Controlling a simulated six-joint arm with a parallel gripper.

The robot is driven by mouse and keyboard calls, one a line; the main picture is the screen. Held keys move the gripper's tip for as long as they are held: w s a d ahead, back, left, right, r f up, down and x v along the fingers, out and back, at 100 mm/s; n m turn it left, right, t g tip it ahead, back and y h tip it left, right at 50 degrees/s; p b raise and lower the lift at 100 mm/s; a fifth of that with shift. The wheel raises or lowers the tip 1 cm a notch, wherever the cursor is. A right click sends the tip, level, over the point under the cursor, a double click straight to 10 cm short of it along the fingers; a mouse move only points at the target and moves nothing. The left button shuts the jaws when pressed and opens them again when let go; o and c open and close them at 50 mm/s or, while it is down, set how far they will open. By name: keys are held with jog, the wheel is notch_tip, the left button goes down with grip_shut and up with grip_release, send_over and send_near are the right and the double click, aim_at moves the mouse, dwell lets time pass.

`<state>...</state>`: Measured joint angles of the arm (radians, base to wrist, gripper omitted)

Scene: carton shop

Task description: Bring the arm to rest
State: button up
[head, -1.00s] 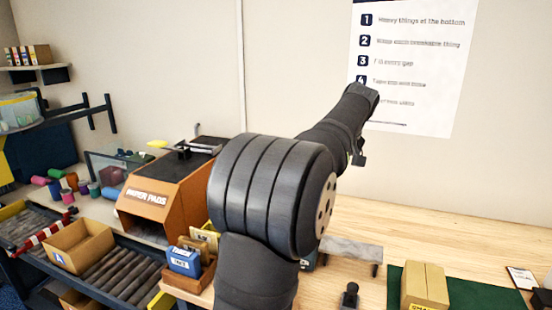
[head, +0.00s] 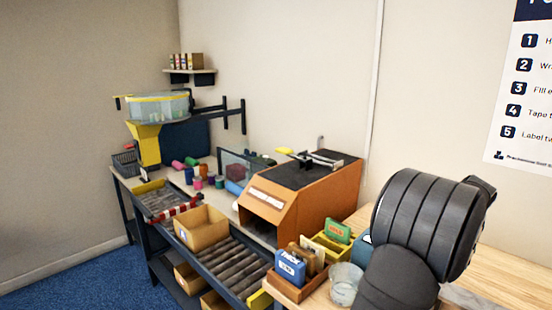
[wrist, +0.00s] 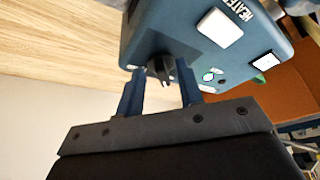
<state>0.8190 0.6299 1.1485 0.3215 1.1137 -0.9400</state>
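My gripper (wrist: 160,88) shows in the wrist view with its two dark blue fingers spread apart. A dark knob (wrist: 161,67) on a blue heater box (wrist: 185,35) appears between the fingertips, with gaps visible on both sides; I cannot tell how near it is in depth. Nothing is seen held. In the head view my arm (head: 425,220) fills the lower right, and its bulky joint hides the gripper. A blue piece (head: 363,246) shows beside the arm, mostly hidden.
A clear cup (head: 346,284) and a wooden card box (head: 298,288) are close to the arm. An open carton (head: 202,232) sits on the roller conveyor (head: 240,268). Bare wooden bench (head: 508,262) shows at right.

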jog(key=shift+w+f, duration=0.15)
jog(key=shift+f, duration=0.15)
jog(key=shift+r, duration=0.1)
jog(key=v, duration=1.7)
jog(key=x, duration=1.7)
jog(key=m+h, duration=0.1)
jog(key=m, duration=0.2)
jog(key=a+m+h, duration=0.1)
jog(key=m, duration=0.2)
jog(key=shift+w+a, duration=0.1)
jog(key=shift+w, duration=0.05)
jog(key=shift+w+a+m+g+h, duration=0.15)
jog(key=shift+m+g+h, duration=0.2)
jog(key=shift+m, duration=0.65)
jog(key=shift+w+a+m+g+h, duration=0.1)
jog(key=shift+m+g+h, duration=0.2)
jog(key=shift+m, duration=0.7)
jog(key=shift+w+a+m+g+h, duration=0.15)
jog(key=shift+m+g+h, duration=0.2)
jog(key=shift+m, duration=0.65)
jog(key=shift+s, duration=0.1)
